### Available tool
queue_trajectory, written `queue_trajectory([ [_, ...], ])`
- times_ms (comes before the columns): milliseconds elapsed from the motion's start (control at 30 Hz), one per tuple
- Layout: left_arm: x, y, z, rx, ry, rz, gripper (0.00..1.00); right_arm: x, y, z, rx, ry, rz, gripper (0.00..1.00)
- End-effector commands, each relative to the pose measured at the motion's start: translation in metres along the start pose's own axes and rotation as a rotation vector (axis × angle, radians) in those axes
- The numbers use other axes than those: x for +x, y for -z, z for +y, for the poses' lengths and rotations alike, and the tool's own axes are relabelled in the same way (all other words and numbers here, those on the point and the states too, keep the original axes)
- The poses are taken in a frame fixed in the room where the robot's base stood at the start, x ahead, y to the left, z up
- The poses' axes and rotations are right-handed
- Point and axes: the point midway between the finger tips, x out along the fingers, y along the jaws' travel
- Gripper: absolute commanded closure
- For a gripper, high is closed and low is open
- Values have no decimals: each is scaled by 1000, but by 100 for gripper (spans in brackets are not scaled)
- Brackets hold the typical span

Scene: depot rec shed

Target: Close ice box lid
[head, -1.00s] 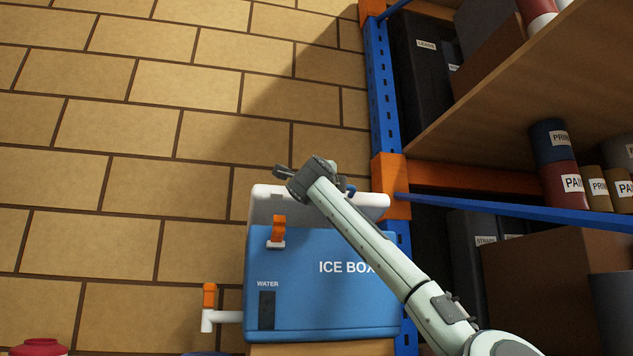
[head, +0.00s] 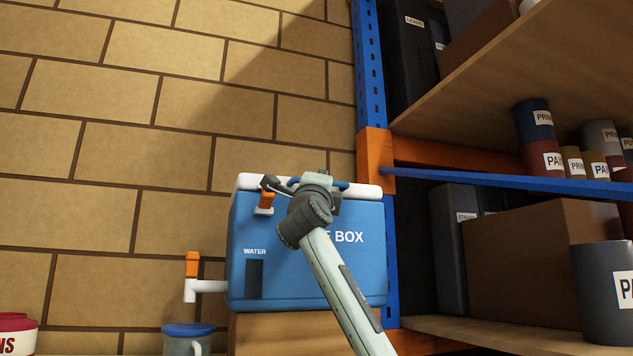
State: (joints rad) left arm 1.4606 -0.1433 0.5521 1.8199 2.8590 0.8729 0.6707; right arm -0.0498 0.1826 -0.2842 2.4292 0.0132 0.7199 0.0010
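The blue ice box (head: 300,265) stands against the brick wall. Its white lid (head: 248,181) shows as a thin, level band along the top and looks down on the box; whether it is fully seated I cannot tell. An orange latch (head: 266,201) is at the front left, just under the lid. My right gripper (head: 278,187) is at the lid's front edge, near the latch, and hides part of the lid and the lettering. Whether it touches the lid, and how far its fingers are apart, is unclear. My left gripper is not in view.
A white spout with an orange tap (head: 192,265) sticks out at the box's left, above a mug with a blue lid (head: 188,335). A red-lidded tub (head: 14,335) is at lower left. The shelf rack's blue and orange post (head: 374,165) stands close at the box's right.

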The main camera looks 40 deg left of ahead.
Motion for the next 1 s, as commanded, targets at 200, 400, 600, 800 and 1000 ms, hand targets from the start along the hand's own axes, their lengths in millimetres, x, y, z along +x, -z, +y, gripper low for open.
queue_trajectory([
  [200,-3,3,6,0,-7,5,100,-2,0,0,0,0,0,100],
  [400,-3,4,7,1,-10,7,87,-2,0,0,-1,0,0,100],
  [600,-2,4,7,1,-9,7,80,-2,0,0,-1,0,1,100],
  [800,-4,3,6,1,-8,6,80,-1,1,0,0,-1,3,100],
  [1000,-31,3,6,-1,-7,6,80,-1,0,0,0,-1,2,100],
])
